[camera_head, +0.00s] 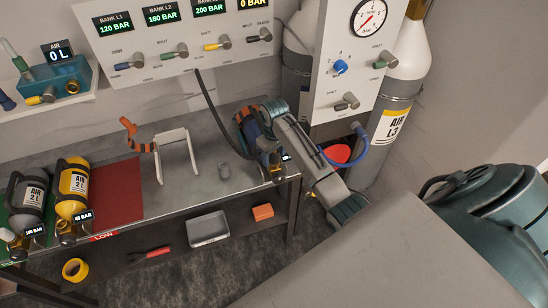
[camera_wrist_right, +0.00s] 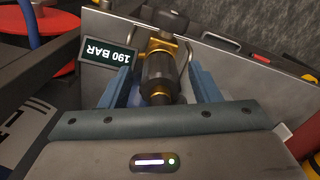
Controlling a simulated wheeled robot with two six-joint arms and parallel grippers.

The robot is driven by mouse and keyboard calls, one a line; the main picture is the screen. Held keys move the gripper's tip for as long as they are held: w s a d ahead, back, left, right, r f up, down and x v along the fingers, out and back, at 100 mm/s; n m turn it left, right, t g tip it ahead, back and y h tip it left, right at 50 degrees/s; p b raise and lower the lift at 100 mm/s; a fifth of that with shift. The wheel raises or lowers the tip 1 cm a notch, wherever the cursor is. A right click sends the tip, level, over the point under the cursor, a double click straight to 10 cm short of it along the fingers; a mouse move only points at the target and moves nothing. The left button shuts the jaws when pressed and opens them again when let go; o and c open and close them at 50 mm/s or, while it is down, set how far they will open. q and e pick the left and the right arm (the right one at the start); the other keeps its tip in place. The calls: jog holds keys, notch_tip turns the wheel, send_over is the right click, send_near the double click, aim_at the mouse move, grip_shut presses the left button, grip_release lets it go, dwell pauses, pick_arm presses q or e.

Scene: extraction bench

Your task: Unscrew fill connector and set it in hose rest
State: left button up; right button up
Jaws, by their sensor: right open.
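My right gripper (camera_head: 268,165) reaches down at the right end of the bench, over a dark blue cylinder (camera_head: 250,133) that it partly hides. In the wrist view its two blue fingers (camera_wrist_right: 160,84) stand open on either side of a dark and brass connector (camera_wrist_right: 157,72). I cannot tell whether they touch it. A black hose (camera_head: 212,103) runs from the wall panel down to this spot. A white frame stand (camera_head: 174,136), perhaps the hose rest, stands left of the gripper. My left gripper is out of view.
An orange-and-black striped piece (camera_head: 134,138) is near the stand.

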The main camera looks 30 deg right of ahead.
jog(key=m, duration=0.6)
jog(key=shift+m, duration=0.3)
jog(key=m, duration=0.7)
jog(key=shift+c, duration=0.3)
